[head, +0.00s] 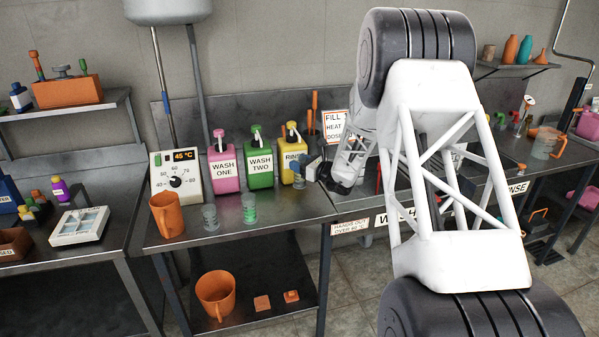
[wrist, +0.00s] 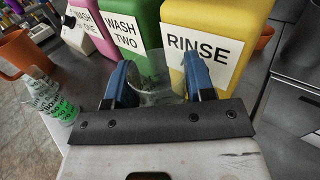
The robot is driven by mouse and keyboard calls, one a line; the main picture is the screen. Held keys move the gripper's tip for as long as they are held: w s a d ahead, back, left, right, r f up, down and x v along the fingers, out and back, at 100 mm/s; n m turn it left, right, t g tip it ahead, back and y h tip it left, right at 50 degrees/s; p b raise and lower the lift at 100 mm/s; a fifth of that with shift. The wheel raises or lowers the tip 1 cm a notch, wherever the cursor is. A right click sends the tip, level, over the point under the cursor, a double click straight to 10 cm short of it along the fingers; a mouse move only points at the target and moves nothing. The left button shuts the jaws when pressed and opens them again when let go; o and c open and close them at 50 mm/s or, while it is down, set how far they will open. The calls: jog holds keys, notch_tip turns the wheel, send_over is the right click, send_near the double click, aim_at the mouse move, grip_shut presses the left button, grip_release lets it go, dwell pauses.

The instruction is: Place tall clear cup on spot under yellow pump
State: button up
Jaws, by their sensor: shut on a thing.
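My gripper (wrist: 157,72) has two dark blue fingers and is shut on a clear cup (wrist: 154,92). The see-through cup stands between the fingers in front of the yellow RINSE container, toward the green one. In the head view the held clear cup (head: 299,178) shows small at the front of the yellow pump container (head: 293,157), beside my gripper (head: 310,169). The yellow container also shows close ahead in the wrist view (wrist: 205,70). The spot under its pump and the cup's base are not clear, so I cannot tell whether the cup touches the bench.
A clear cup (head: 210,217) stands before the pink WASH ONE container (head: 224,168). An orange jug (head: 167,215) and a dial box (head: 177,180) are further left. The front bench edge is clear.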

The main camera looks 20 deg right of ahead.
jog(key=shift+f, duration=1.65)
jog(key=shift+f, duration=0.1)
jog(key=o, duration=1)
jog(key=shift+c, duration=0.2)
jog(key=v, duration=1.2)
